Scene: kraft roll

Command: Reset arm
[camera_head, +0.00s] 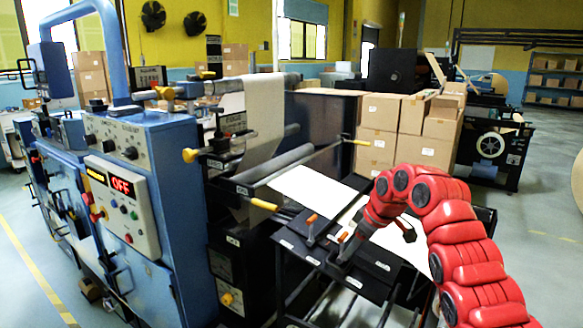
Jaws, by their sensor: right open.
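My right arm, red with black joints, comes in from the lower right and bends down over the black work table (375,290) of the machine. My right gripper (346,246) is at the arm's end, low over the table by small orange-tipped levers (312,218). It is open; its dark fingers are hard to separate from the dark table. I see nothing held in it. White paper (312,187) lies on the table and runs partly behind the arm. My left gripper is not in view.
The blue machine (165,160) with a control box (122,205) reading OFF stands at left. A kraft paper web (264,115) hangs on its rollers. Cardboard boxes (415,150) are stacked behind the table. Open floor lies at right, with shelves (553,82) beyond.

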